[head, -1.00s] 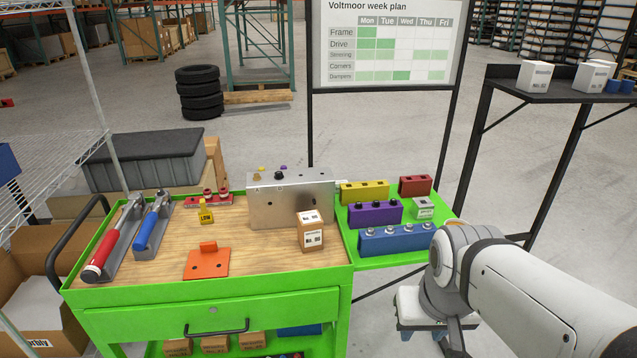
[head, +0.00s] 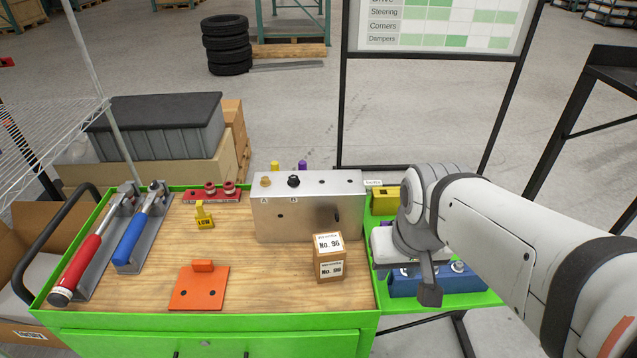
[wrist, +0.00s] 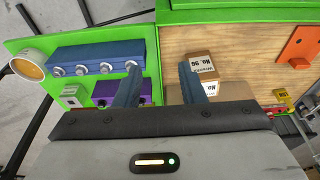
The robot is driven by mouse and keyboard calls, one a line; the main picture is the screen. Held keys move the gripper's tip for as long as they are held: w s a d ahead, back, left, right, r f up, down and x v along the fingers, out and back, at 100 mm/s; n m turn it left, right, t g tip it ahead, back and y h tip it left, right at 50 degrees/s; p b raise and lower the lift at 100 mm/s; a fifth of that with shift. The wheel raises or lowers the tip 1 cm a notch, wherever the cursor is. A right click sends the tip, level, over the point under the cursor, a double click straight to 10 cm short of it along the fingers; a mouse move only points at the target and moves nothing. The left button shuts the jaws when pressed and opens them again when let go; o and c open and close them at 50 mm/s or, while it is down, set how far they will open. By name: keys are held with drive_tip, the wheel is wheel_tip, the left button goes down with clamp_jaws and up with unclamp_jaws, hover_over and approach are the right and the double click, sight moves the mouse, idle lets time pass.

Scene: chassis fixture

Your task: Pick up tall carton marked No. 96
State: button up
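The tall carton marked No. 96 (head: 328,261) is a brown box with white labels on its top and front. It stands upright on the wooden cart top, in front of the metal box. It also shows in the wrist view (wrist: 202,67), partly hidden behind a finger. My gripper (wrist: 160,80) has its two blue-grey fingers apart with nothing between them. One finger is over the blue block side, the other in front of the carton. In the head view my gripper (head: 430,292) is right of the carton, above the green side shelf.
A silver metal box (head: 308,207) with knobs stands behind the carton. An orange bracket (head: 199,288) and yellow LOW tag (head: 204,216) lie to the left. The blue block with studs (head: 425,280) is on the side shelf. Bare wood lies between bracket and carton.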

sight(329, 243)
drive_tip(key=shift+o, duration=0.4)
drive_tip(key=shift+d, duration=0.1)
